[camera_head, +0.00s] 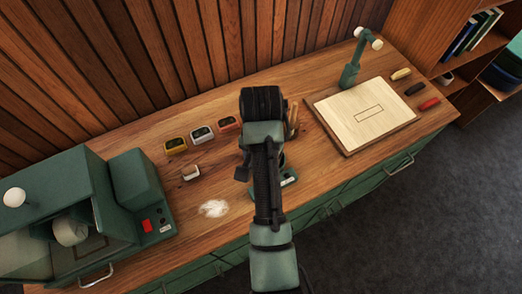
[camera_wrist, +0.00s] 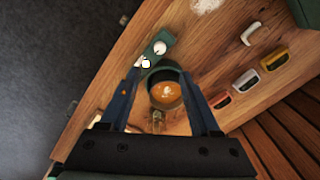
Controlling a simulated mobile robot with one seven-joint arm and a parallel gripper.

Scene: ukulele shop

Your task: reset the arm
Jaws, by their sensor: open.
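My gripper (camera_wrist: 161,76) is open, with its two blue fingers spread apart in the wrist view. Between and below the fingers is a round dark green pot (camera_wrist: 181,77) with orange-brown contents and a pale patch inside. I cannot tell its height below the fingertips. Nothing is visibly held. In the head view my arm stretches over the middle of the wooden bench (camera_head: 140,150) and hides the gripper and most of the pot. A green block with pale knobs (camera_wrist: 155,48) lies beside the pot; its end also shows in the head view (camera_head: 289,179).
Yellow (camera_head: 176,147), white (camera_head: 202,134) and orange (camera_head: 228,123) bins stand left of my arm, near a small white block (camera_head: 190,172) and white powder (camera_head: 213,208). A green machine (camera_head: 135,190) fills the left. A board (camera_head: 350,128), green stand (camera_head: 350,75) and several handled tools are right.

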